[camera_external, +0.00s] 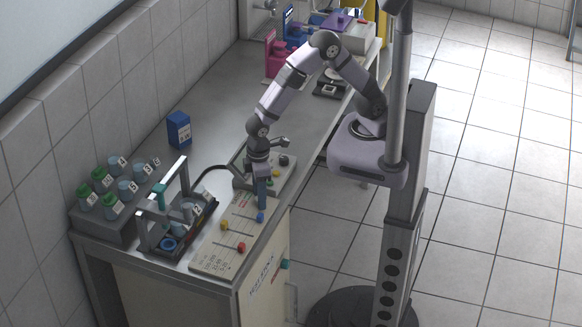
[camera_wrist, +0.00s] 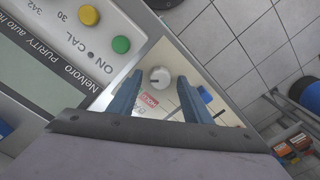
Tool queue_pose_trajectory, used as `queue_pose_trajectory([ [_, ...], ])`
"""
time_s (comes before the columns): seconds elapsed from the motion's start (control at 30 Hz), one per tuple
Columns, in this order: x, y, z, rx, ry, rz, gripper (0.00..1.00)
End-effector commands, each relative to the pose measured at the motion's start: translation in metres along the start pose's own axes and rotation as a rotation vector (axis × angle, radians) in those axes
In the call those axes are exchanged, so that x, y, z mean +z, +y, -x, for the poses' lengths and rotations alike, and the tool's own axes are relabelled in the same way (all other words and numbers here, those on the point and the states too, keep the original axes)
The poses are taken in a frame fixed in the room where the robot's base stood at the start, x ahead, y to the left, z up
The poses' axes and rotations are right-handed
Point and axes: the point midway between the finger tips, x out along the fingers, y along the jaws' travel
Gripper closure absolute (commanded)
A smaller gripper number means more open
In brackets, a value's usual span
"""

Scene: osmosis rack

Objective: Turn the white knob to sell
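The round white knob (camera_wrist: 159,77) shows in the wrist view with a light pointer mark on its face. It sits on a pale panel, just above a small red label (camera_wrist: 150,99) whose text I cannot read clearly. My gripper (camera_wrist: 160,82) is open, with one blue finger on each side of the knob. I cannot tell whether either finger touches it. In the external view my gripper (camera_external: 262,192) points down over the far end of the pale panel (camera_external: 213,256). The white knob cannot be made out there.
A blue knob (camera_wrist: 206,93) lies just right of the right finger. Yellow (camera_external: 224,225) and red (camera_external: 241,247) knobs sit nearer on the panel. A grey instrument with yellow (camera_wrist: 89,15) and green (camera_wrist: 121,44) buttons adjoins it. A framed rack (camera_external: 176,231) stands left.

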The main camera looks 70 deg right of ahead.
Motion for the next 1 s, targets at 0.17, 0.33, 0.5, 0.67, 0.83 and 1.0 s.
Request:
queue_pose_trajectory([
  [0.17, 0.001, 0.000, -0.001, 0.001, -0.004, 0.000, 0.55],
  [0.33, 0.001, 0.000, 0.005, 0.000, -0.002, 0.000, 0.55],
  [0.5, 0.000, 0.000, 0.024, -0.001, 0.002, 0.000, 0.55],
  [0.67, 0.000, 0.000, 0.046, 0.000, 0.001, 0.000, 0.55],
  [0.83, 0.000, 0.000, 0.065, 0.000, 0.001, 0.000, 0.55],
  [1.0, 0.001, 0.000, 0.072, 0.000, -0.002, 0.000, 0.55],
])
